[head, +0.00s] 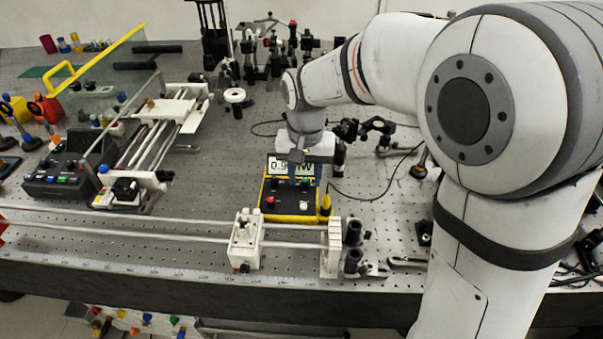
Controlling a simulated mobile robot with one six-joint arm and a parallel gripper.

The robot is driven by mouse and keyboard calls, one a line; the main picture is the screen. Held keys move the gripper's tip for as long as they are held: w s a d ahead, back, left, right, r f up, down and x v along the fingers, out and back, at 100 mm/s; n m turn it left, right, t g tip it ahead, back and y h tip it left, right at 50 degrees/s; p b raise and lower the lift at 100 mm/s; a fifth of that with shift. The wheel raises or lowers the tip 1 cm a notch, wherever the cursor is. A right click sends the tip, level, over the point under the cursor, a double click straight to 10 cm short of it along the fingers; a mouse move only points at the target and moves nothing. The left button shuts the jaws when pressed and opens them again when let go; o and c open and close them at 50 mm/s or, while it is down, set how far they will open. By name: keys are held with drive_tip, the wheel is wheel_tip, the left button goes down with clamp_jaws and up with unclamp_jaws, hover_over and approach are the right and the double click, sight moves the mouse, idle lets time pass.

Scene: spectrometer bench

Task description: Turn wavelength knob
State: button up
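A yellow meter box (293,217) with a dark front panel stands on the optical bench, right of the middle of its left half. Its light display (277,166) reads a value in mW, with the middle digits covered by my gripper. The panel carries a small red knob (269,201) and a pale button or knob (303,205). A yellow post-like part (325,205) stands at the box's right side. No label shows which one is the wavelength knob. My gripper (298,160) points down at the display's upper edge; its fingertips are too small and overlapped to read, and contact is unclear.
A rail with a white carriage (244,246) runs in front of the box. A black control unit (66,180) and a slide stage (152,140) are at left. Optic mounts (362,130) and a cable (385,183) lie to the right. Bare bench shows left of the box.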

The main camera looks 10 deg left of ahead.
sight(305, 180)
drive_tip(key=shift+r, duration=0.1)
wheel_tip(305, 180, up, 8)
drive_tip(key=shift+f, duration=0.2)
idle(0.6)
drive_tip(key=s+d+f+t+p, duration=0.1)
drive_tip(key=s+d, duration=0.6)
drive_tip(key=d, duration=0.3)
drive_tip(key=s+d+f+t+p, duration=0.1)
drive_tip(key=s+d, duration=0.7)
drive_tip(key=d, duration=0.2)
drive_tip(key=shift+d+f+t, duration=0.25)
drive_tip(key=shift+t, duration=0.05)
idle(0.5)
